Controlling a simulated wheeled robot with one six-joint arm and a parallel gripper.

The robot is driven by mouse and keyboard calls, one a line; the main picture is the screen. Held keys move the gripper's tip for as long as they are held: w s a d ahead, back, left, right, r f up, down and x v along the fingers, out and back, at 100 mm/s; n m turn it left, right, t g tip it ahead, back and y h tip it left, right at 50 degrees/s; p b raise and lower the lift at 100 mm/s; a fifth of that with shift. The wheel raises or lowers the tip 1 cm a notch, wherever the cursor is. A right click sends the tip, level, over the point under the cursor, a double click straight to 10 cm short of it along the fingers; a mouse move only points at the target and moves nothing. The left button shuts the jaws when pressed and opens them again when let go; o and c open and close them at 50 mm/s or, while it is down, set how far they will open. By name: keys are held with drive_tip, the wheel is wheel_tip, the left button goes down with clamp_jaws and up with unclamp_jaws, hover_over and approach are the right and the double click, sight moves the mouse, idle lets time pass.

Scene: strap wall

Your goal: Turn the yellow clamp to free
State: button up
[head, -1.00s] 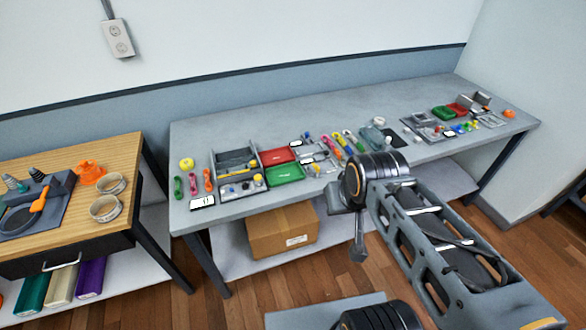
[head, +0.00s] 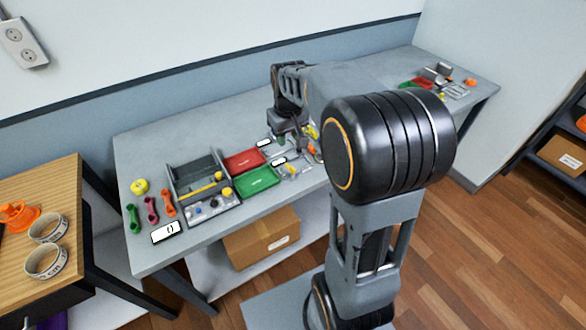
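My arm reaches over the grey workbench (head: 145,248), and my gripper (head: 281,135) points down at the small fixtures right of the red and green trays. Its fingers are small and partly lost against the parts below, so I cannot tell whether they are open or shut. A yellow part (head: 312,131) shows just right of my gripper, partly hidden by my arm. A yellow bar (head: 205,189) lies across the grey divided tray (head: 175,183) further left. I cannot tell which yellow part is the clamp, or how it is turned.
A red tray (head: 244,160) and a green tray (head: 256,181) lie left of my gripper. A yellow round object (head: 140,186), coloured straps (head: 151,210) and a white display (head: 166,233) are at the bench's left end. A wooden table (head: 40,195) stands beside it. The bench's back strip is clear.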

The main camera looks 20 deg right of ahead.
drive_tip(key=g, duration=0.1)
hover_over(293, 168)
wheel_tip(293, 168, down, 7)
wheel_tip(293, 168, down, 14)
drive_tip(key=shift+w+r+p, duration=0.1)
drive_tip(key=shift+p, duration=0.7)
drive_tip(key=shift+c, duration=0.5)
clamp_jaws()
